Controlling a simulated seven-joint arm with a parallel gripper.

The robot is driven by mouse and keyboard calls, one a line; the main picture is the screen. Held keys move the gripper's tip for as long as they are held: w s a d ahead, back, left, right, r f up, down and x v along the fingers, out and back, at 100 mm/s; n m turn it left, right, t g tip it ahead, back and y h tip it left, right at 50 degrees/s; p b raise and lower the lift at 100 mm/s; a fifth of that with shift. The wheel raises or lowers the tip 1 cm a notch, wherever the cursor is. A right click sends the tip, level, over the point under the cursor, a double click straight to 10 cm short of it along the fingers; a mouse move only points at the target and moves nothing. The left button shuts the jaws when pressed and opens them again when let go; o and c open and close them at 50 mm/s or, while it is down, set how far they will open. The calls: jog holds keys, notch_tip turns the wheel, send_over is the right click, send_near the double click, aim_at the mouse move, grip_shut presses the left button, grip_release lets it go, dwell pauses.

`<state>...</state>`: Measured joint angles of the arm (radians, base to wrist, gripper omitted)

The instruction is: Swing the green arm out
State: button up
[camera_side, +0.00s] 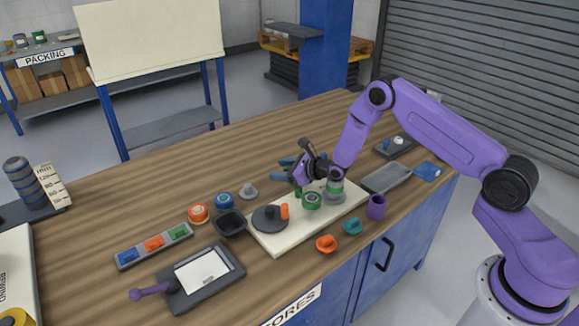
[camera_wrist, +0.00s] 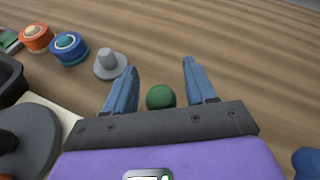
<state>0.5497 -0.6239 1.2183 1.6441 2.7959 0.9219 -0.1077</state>
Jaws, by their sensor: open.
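The green arm shows in the wrist view as a round green knob (camera_wrist: 160,97), between my fingers and close to the palm; the rest of it is hidden. In the side view a small green upright part (camera_side: 298,191) stands on the white board (camera_side: 277,246), just below my gripper (camera_side: 281,169). My gripper's blue fingers are spread apart in the wrist view (camera_wrist: 159,72), with nothing gripped. I cannot tell whether either finger touches the knob. A green ring-shaped roller (camera_side: 311,201) sits on the board beside the upright part.
The board also carries a dark disc (camera_side: 265,222), an orange peg (camera_side: 284,211) and a grey-green cylinder (camera_side: 335,190). A grey hat-shaped piece (camera_wrist: 109,64), a blue roller (camera_wrist: 69,47) and an orange roller (camera_wrist: 37,37) stand nearby. Bare wood lies beyond my fingertips.

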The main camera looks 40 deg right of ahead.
jog(key=shift+r, duration=0.4)
jog(key=s+r, duration=1.2)
jog(key=s, duration=0.2)
jog(key=shift+d, duration=0.25)
jog(key=shift+r, duration=0.1)
